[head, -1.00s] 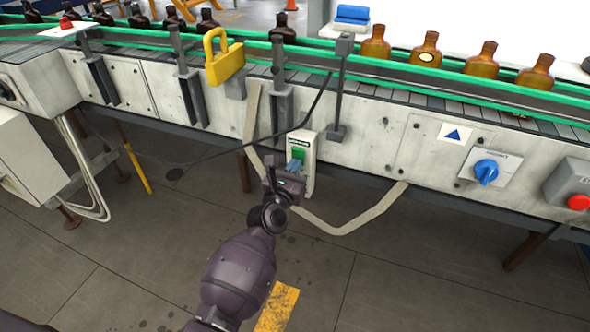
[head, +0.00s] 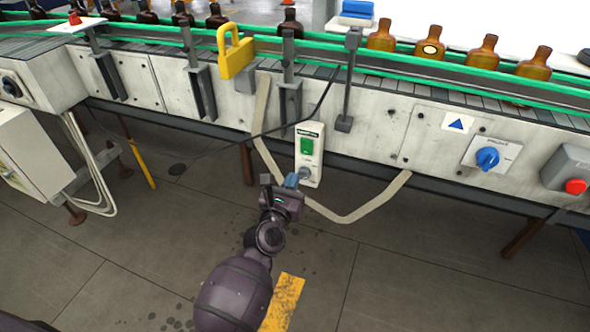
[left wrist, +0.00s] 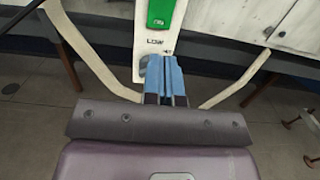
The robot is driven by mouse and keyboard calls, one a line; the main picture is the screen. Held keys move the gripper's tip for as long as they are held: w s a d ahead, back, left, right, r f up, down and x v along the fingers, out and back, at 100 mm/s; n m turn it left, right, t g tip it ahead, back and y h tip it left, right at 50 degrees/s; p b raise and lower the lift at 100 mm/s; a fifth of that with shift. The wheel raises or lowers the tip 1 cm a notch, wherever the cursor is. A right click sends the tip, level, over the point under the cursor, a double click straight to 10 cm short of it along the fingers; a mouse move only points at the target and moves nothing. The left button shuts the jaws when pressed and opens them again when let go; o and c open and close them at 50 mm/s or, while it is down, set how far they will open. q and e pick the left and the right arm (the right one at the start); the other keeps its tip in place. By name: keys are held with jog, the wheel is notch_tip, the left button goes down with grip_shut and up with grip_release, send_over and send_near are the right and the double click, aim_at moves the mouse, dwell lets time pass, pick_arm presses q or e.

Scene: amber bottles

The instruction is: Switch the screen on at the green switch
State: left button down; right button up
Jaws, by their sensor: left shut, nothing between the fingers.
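The green switch (head: 307,146) sits on a narrow white box on the front of the conveyor. In the left wrist view the lower part of the green switch (left wrist: 161,12) shows at the top edge. My left gripper (head: 293,180) is below the green switch, in front of the box's lower end. Its blue fingers (left wrist: 163,75) are shut and hold nothing. They look apart from the green part; contact with the box's lower end cannot be told. The switch's on or off position cannot be told. No screen can be made out for certain.
A blue rotary knob (head: 487,158) and a red button (head: 576,186) are on the conveyor front to the right. A yellow padlock shape (head: 236,55) is above left. Amber bottles (head: 481,54) stand on the belt. A pale strap (head: 375,208) hangs under the box.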

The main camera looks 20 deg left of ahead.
pick_arm(q)
jog(key=s, duration=0.5)
jog(key=shift+s+a+f, duration=0.15)
jog(key=shift+s+f, duration=0.05)
jog(key=shift+s, duration=0.05)
dwell(0.3)
jog(key=shift+m, duration=0.3)
